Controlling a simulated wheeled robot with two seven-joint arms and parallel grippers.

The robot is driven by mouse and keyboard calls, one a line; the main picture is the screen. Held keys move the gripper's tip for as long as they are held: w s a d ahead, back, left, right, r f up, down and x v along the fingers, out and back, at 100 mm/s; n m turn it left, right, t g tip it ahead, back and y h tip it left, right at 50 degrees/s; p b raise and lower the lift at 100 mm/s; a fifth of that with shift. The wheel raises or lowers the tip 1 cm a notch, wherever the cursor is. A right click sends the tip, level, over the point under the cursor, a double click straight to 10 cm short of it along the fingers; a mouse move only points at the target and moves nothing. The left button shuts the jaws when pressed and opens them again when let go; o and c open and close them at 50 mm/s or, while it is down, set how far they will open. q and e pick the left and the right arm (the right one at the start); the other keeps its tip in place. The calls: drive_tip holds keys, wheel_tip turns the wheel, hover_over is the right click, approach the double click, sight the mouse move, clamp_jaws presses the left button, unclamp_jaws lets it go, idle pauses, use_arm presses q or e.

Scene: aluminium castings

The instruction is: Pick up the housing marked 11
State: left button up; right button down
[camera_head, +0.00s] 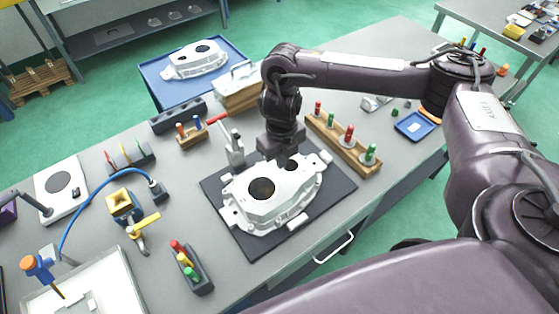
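A light grey cast housing (283,209) with two dark round openings lies on a dark mat (337,199) on the workbench. No number 11 can be read on it. A second similar housing (193,63) lies on a blue surface behind the bench. My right gripper (281,156) points down at the far edge of the nearer housing, beside its openings. Its fingers are small and dark against the housing, so I cannot tell whether they are open or touch it. My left gripper is not in view.
A wooden rack (343,146) with red and green gauges stands right of the mat. A toggle clamp (233,149) with a red handle stands at the mat's far left. A blue tray (413,125) lies at the right. Left of the mat are a yellow-handled valve (142,229) and a gauge block (192,269).

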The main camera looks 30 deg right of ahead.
drive_tip(key=c, duration=2.2)
unclamp_jaws()
drive_tip(key=shift+w, duration=0.1)
drive_tip(key=c, duration=1.9)
unclamp_jaws()
drive_tip(key=shift+a, duration=0.1)
drive_tip(key=o, duration=1.5)
drive_tip(key=shift+r, duration=0.1)
drive_tip(key=shift+c, duration=0.2)
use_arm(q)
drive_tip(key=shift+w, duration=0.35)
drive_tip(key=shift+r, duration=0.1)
use_arm(e)
drive_tip(key=shift+r, duration=0.1)
